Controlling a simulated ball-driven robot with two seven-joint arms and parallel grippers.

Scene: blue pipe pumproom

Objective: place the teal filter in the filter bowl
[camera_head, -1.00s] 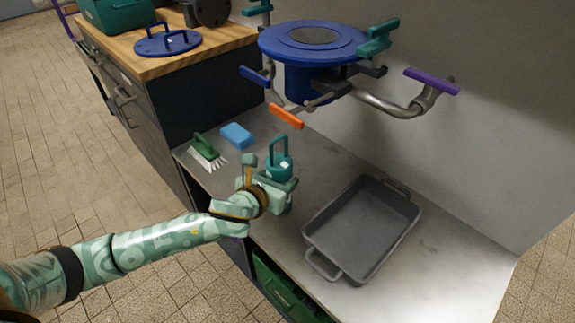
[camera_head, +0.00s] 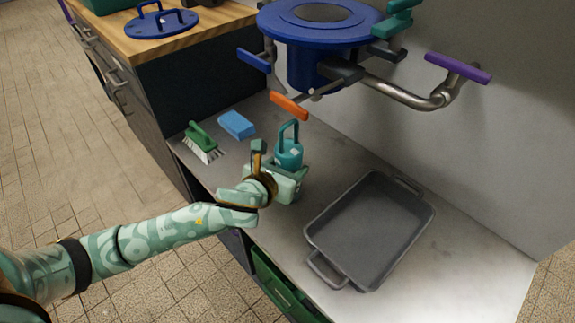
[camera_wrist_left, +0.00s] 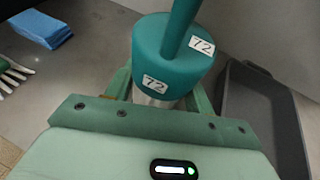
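The teal filter (camera_head: 289,156) stands upright with its loop handle on top, on the grey counter by its front edge. In the left wrist view its teal cap (camera_wrist_left: 172,55) shows white "72" labels, with a pale body below. My left gripper (camera_head: 290,182) is at the filter, its fingers on either side of the body. The cap hides whether they touch it. The blue filter bowl (camera_head: 306,68) with a wide flange is mounted by the wall, behind and above the filter. Its interior is not clearly visible. My right gripper is not in view.
A grey tray (camera_head: 318,265) lies right of the filter. A blue sponge (camera_head: 237,125) and green brush (camera_head: 202,142) lie to the left. Orange (camera_head: 289,105), blue (camera_head: 254,60) and purple (camera_head: 458,68) handles surround the bowl. A blue lid (camera_head: 161,22) rests on the wooden top.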

